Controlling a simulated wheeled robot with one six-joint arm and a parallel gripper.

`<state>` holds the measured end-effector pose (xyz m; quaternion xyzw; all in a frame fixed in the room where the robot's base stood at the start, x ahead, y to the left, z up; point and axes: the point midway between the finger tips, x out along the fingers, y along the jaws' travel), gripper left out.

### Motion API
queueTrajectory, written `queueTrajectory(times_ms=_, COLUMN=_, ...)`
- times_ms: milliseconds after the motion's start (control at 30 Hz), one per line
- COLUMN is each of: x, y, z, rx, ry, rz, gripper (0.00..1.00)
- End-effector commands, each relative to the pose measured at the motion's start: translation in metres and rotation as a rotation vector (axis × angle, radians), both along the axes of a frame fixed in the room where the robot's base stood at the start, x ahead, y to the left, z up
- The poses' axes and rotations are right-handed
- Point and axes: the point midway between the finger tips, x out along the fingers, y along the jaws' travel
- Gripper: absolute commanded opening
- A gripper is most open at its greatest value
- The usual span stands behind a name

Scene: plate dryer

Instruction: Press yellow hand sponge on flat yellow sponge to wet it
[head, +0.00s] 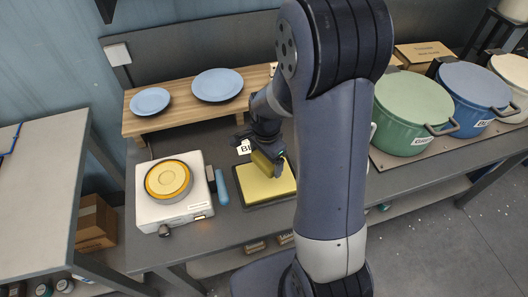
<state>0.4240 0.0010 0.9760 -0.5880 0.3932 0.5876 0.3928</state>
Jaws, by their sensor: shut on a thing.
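My gripper (262,150) is shut on the yellow hand sponge (267,163), of which only a part shows below the fingers. The flat yellow sponge (263,190) lies in a dark shallow tray (246,205) on the grey table. The hand sponge is over the back part of the flat sponge, tilted. I cannot tell whether the two touch.
A white hot plate (150,208) with a yellow-rimmed disc (168,179) stands left, with a blue-handled tool (221,187) beside it. Two blue plates (150,101) (217,84) lie on a wooden shelf (152,123) behind. Green (407,115) and blue (465,100) pots stand right.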

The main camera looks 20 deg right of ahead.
Motion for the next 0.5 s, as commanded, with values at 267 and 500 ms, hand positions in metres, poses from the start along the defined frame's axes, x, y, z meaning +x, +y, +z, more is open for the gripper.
queueTrajectory(times_ms=267, x=0.000, y=0.000, z=-0.023, rx=0.000, ry=0.001, rz=0.000, gripper=0.63)
queueTrajectory(times_ms=500, x=0.000, y=0.000, z=-0.046, rx=0.000, ry=0.001, rz=0.000, gripper=0.63)
